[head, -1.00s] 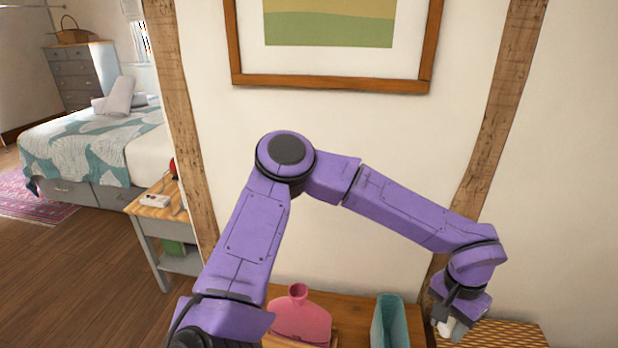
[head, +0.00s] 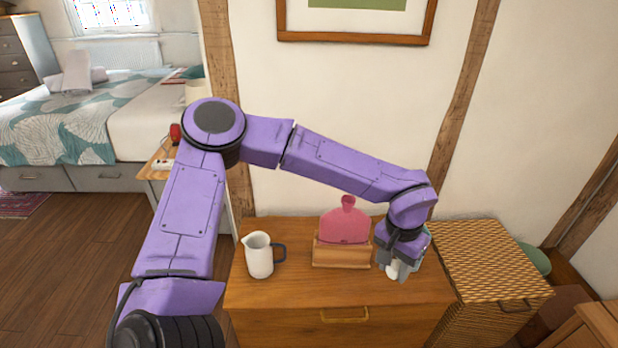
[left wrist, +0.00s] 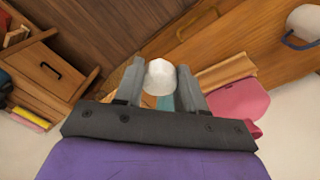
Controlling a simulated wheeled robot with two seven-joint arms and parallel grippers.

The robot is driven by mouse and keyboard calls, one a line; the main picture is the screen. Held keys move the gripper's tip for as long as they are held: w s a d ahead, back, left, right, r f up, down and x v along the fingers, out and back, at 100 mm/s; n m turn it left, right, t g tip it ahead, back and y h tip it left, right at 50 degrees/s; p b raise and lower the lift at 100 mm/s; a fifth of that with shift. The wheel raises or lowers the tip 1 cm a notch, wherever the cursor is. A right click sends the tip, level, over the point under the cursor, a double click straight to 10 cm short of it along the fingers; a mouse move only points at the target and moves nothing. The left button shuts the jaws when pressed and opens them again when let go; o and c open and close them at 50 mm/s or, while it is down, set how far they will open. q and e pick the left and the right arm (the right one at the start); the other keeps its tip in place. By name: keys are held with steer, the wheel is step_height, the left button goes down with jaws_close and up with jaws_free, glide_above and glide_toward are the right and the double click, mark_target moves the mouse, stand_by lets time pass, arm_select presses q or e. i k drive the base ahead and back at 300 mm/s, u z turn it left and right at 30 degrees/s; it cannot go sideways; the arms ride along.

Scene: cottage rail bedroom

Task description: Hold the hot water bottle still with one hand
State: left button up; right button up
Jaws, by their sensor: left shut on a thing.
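The pink hot water bottle (head: 345,222) stands upright in a wooden holder (head: 341,256) on the dresser top, neck up. It also shows at the right in the left wrist view (left wrist: 238,98). My left gripper (head: 394,268) is right of the bottle and apart from it. It is shut on a small white object, which shows between the fingers in the left wrist view (left wrist: 158,77); I cannot tell what it is. A teal container is mostly hidden behind this gripper. My right gripper is not in view.
A white jug (head: 259,255) with a dark handle stands left of the holder on the wooden dresser (head: 290,299). A woven hamper (head: 490,262) stands right of the dresser. The wall is close behind. The dresser's front left top is clear.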

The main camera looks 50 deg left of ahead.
mark_target(348, 225)
steer(key=k, duration=0.15)
steer(key=u, duration=1.75)
